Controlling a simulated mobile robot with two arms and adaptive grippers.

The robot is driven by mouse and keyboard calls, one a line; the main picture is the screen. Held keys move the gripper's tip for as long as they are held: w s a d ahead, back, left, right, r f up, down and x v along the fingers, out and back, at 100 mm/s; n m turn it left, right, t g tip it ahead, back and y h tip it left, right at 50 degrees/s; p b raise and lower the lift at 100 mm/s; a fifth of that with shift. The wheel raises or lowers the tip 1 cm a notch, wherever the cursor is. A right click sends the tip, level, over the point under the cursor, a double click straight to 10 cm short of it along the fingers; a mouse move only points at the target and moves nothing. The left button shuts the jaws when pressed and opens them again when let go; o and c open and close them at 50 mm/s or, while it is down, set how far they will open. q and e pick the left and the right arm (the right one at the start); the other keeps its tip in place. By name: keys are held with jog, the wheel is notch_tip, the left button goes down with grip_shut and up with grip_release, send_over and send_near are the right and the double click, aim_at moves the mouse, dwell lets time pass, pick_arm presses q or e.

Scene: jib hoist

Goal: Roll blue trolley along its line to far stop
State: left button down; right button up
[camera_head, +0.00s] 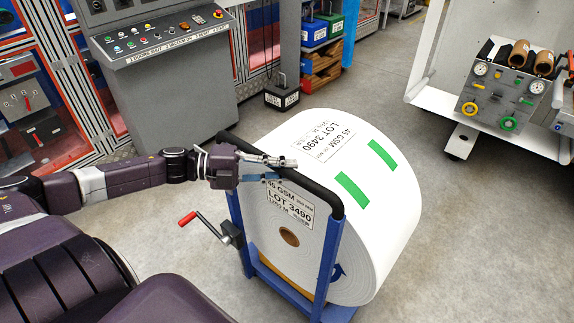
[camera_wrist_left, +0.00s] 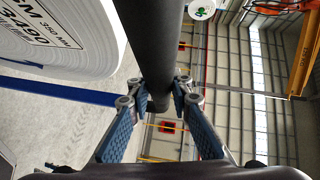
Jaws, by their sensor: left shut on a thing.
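The blue trolley (camera_head: 328,245) stands on the grey floor in the head view and carries a large white paper roll (camera_head: 372,215) with green tape strips and a LOT 3490 label. Its black push bar (camera_head: 318,192) runs across the near top of the blue frame. My left gripper (camera_head: 282,168) is shut on this bar near its middle. In the left wrist view the black bar (camera_wrist_left: 157,45) passes between the fingers (camera_wrist_left: 158,97), with the white roll (camera_wrist_left: 65,40) beside it. I cannot make out the trolley's line or far stop. My right gripper is not in view.
A red-handled crank (camera_head: 200,226) juts from the trolley's left side. A grey control console (camera_head: 170,85) stands at the back left, a small black block (camera_head: 281,97) on the floor behind the roll. A white machine with gauges (camera_head: 500,90) is at upper right. Floor right of the roll is clear.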

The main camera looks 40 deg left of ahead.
pick_arm(q)
jog(key=c, duration=2.2)
grip_release()
jog(key=shift+s+f, duration=0.2)
jog(key=o, duration=0.5)
jog(key=shift+s+a+r, duration=0.1)
jog(key=shift+s+r, duration=0.05)
jog(key=shift+s, duration=0.05)
jog(key=shift+c, duration=0.2)
jog(key=shift+w, duration=0.1)
jog(key=v, duration=1.2)
jog(key=shift+a, duration=0.1)
